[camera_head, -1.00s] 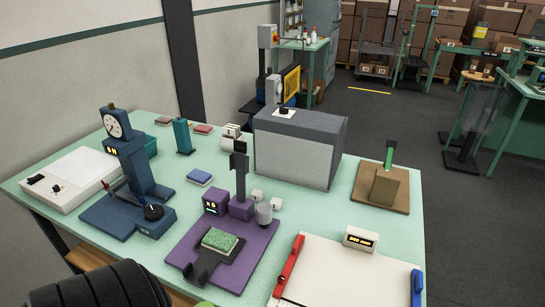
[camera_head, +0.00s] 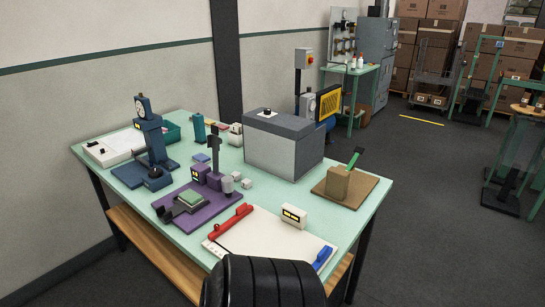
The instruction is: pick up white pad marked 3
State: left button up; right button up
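No pad with a readable 3 shows. Small white blocks lie on the green table beside the purple machine: one white block (camera_head: 246,183) and another white block (camera_head: 236,175). A white piece (camera_head: 235,135) stands farther back, left of the grey box. Any marks on these are too small to read. The purple machine (camera_head: 185,211) holds a green pad (camera_head: 191,198) on its front plate. Neither of my grippers is in view. A black ribbed part, probably of my own arm, covers the table's front edge at the bottom middle.
The green table (camera_head: 345,226) also carries a blue gauge stand (camera_head: 153,145), a large grey box (camera_head: 283,143), a brown block with a green lever (camera_head: 337,183), and a white board (camera_head: 270,237) with red and blue clamps. Open floor lies to the right.

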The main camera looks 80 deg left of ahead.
aim_at(236, 175)
jog(key=i+l+u, duration=0.1)
jog(key=i+u, duration=0.25)
jog(key=i+l+u, duration=0.4)
jog(key=i, duration=0.15)
jog(key=i+j+u, duration=0.1)
jog(key=i+u, duration=0.45)
jog(key=u, duration=0.25)
jog(key=i+u, duration=0.4)
jog(key=i+l+u, duration=0.15)
jog(key=u, duration=0.25)
jog(key=i+l+u, duration=0.25)
jog(key=u, duration=0.2)
